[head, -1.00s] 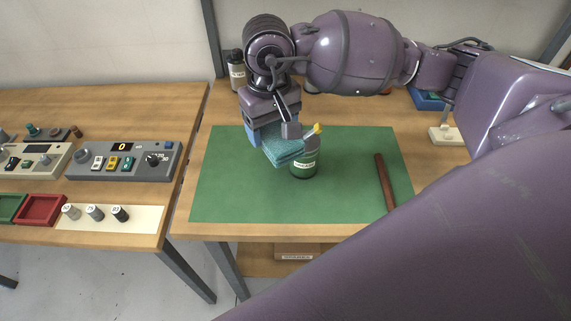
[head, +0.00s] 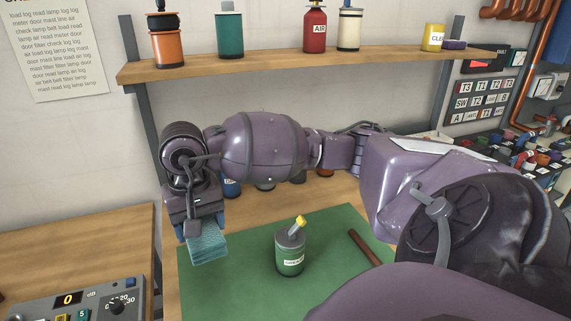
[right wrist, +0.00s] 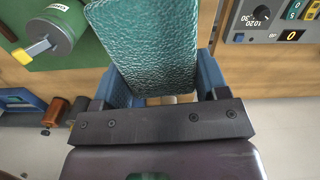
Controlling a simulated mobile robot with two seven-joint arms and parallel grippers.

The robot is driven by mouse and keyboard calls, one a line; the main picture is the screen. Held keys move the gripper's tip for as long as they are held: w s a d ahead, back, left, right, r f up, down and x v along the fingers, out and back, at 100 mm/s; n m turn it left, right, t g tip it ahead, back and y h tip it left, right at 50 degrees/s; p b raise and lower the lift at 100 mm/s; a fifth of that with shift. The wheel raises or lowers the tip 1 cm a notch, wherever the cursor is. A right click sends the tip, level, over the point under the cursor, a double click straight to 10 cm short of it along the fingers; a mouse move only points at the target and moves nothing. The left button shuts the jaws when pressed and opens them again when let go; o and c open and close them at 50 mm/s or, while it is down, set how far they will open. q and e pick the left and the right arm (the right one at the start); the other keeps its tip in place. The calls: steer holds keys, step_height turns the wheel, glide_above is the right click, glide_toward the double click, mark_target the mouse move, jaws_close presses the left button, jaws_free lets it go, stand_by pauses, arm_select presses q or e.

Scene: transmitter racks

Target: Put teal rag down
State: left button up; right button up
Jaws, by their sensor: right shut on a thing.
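The teal rag (head: 207,246) is a folded, textured cloth held in my right gripper (head: 193,228). In the right wrist view the rag (right wrist: 146,45) sits between the two blue fingers of the right gripper (right wrist: 160,88), which are shut on it. In the head view the rag hangs over the left edge of the green mat (head: 228,290), left of a green grease can. I cannot tell whether it touches the mat. My left gripper is not in view.
The green can (head: 290,255) with a yellow-tipped spout stands on the mat, with a brown stick (head: 364,248) to its right. A control box (head: 85,300) is on the left table. A shelf (head: 300,62) with bottles and cans spans above. The mat's front middle is clear.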

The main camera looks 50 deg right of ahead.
steer(key=shift+w+d+m, duration=0.25)
steer(key=shift+d+m, duration=0.3)
steer(key=shift+m, duration=0.05)
steer(key=shift+w+d, duration=0.1)
steer(key=shift+w, duration=0.05)
steer(key=p, duration=0.1)
glide_above(219, 289)
step_height(219, 289, down, 14)
steer(key=shift+f, duration=2.95)
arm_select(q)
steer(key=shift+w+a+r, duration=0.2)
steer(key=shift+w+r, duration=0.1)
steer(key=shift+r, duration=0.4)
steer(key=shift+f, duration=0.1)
